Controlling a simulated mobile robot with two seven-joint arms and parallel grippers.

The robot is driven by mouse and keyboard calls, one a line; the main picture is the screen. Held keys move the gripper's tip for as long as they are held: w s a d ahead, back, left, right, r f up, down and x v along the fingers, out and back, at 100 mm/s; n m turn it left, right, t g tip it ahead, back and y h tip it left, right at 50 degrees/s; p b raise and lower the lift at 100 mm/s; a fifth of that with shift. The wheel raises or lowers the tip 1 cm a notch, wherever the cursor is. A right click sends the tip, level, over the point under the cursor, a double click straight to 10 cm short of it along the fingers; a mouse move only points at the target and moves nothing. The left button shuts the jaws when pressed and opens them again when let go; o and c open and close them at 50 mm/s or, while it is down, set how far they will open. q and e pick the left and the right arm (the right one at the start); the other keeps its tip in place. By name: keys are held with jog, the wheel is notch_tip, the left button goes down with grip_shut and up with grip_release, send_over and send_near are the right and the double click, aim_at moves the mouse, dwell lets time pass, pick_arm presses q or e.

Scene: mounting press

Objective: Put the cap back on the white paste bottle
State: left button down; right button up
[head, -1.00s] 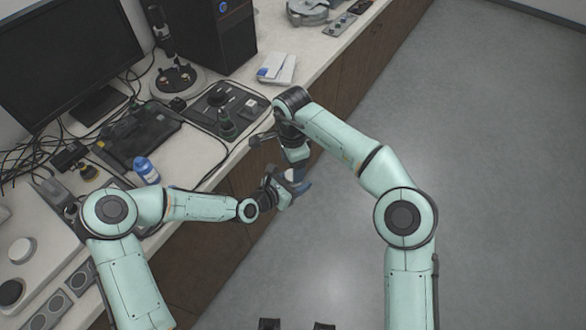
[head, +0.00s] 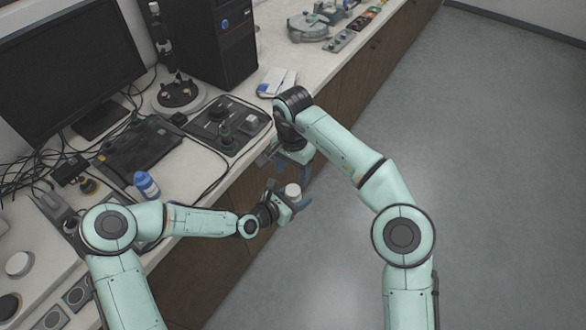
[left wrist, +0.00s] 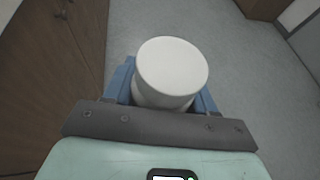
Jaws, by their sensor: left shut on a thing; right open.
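The white paste bottle (head: 293,191) is upright in my left gripper (head: 296,198), in front of the bench edge. In the left wrist view the bottle (left wrist: 171,75) stands between the blue fingers, with a flat, closed white round top facing the camera. This top looks like the cap sitting level on the bottle; the seam cannot be made out. My right gripper (head: 294,171) is open and empty, just above the bottle and apart from it.
The bench (head: 205,165) carries a monitor (head: 65,60), a black computer tower (head: 215,40), a blue bottle (head: 146,185), cables and black trays. A white round lid-like thing (head: 19,264) lies at the left. The floor (head: 480,180) to the right is clear.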

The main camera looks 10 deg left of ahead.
aim_at(293, 190)
dwell(0.3)
jog(key=shift+f, duration=4)
jog(key=shift+c, duration=0.3)
jog(key=c, duration=1)
jog(key=m, duration=0.6)
jog(key=shift+m, duration=0.4)
jog(key=o, duration=1.1)
jog(key=shift+o, duration=0.2)
